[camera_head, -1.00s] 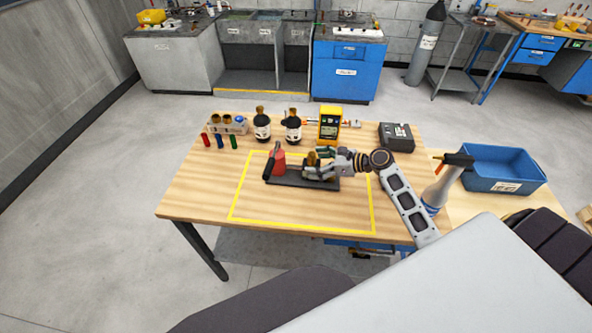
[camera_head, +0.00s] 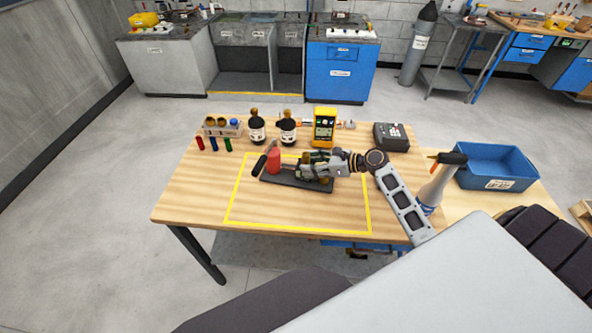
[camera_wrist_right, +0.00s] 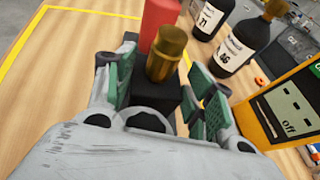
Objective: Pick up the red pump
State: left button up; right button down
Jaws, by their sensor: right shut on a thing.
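The red pump has a red cylinder (camera_head: 274,160), a black handle and a long dark base plate. It lies inside the yellow outline on the wooden table. In the right wrist view, a brass knob on a black block stands in front of the red cylinder (camera_wrist_right: 158,22). My right gripper (camera_head: 312,166) comes in from the right over the pump's base. Its green-padded fingers (camera_wrist_right: 160,88) sit on both sides of the black block, shut on it. The base still appears to rest on the table. My left gripper is not in view.
Two dark bottles (camera_head: 288,130), a yellow meter (camera_head: 325,127) and a black box (camera_head: 390,136) stand along the back. Red, blue and green tubes (camera_head: 213,143) are at back left. A spray bottle (camera_head: 436,185) and a blue bin (camera_head: 498,168) are right. The front of the table is clear.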

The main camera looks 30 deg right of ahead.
aim_at(309, 158)
jog(key=shift+w+r, duration=0.1)
jog(key=shift+r, duration=0.25)
notch_tip(309, 158, up, 10)
dwell(0.7)
jog(key=shift+f, duration=0.1)
dwell(0.5)
jog(key=shift+s+a+p, duration=0.1)
jog(key=shift+s+p, duration=0.5)
jog(key=shift+p, duration=0.6)
jog(key=shift+f+b, duration=0.3)
jog(key=shift+f, duration=3.05)
dwell(1.3)
